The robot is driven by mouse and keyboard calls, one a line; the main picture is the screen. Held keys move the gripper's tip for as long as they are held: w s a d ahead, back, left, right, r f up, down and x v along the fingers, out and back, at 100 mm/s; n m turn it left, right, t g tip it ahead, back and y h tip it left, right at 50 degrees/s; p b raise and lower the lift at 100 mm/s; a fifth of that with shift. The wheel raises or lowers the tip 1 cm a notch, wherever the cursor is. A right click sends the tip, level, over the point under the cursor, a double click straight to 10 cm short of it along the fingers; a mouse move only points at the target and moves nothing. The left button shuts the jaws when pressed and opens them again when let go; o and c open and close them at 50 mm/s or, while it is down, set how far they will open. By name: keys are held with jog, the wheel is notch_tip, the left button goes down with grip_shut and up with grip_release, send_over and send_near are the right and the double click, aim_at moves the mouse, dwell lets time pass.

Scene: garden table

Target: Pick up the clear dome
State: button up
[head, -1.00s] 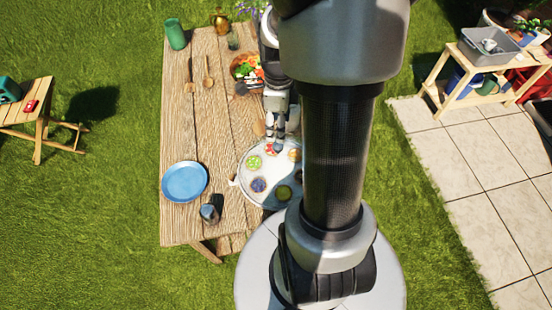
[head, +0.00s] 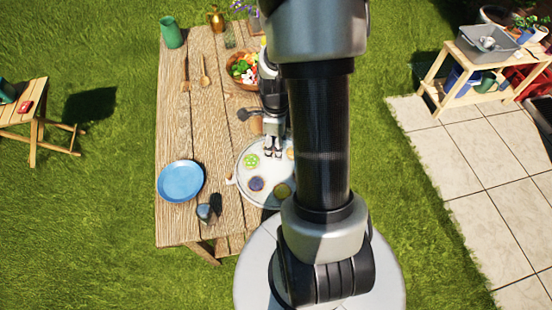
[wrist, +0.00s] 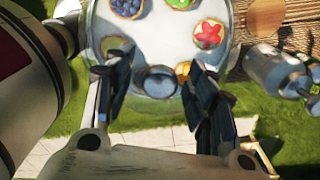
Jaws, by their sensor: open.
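The clear dome (wrist: 160,78) is see-through and hard to make out. A round glassy knob, which looks like its top, shows between my fingertips in the wrist view. The dome seems to cover the pale round tray (head: 243,168) with several small tarts, including a green one (head: 250,160) and a blueberry one (head: 257,184). A red-topped tart shows in the wrist view (wrist: 208,34). My gripper (wrist: 157,92) is open, one finger on each side of the knob. I cannot tell whether the fingers touch it. In the head view my gripper (head: 272,152) is over the tray.
A blue plate (head: 181,180) and a dark cup (head: 206,212) stand left of the tray on the wooden table (head: 175,120). A basket of vegetables (head: 243,72), wooden spoons (head: 204,70) and a green pitcher (head: 171,34) are farther back. The table's left middle is clear.

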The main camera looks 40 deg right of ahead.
jog(key=shift+c, duration=0.2)
grip_shut()
dwell(0.3)
dwell(0.5)
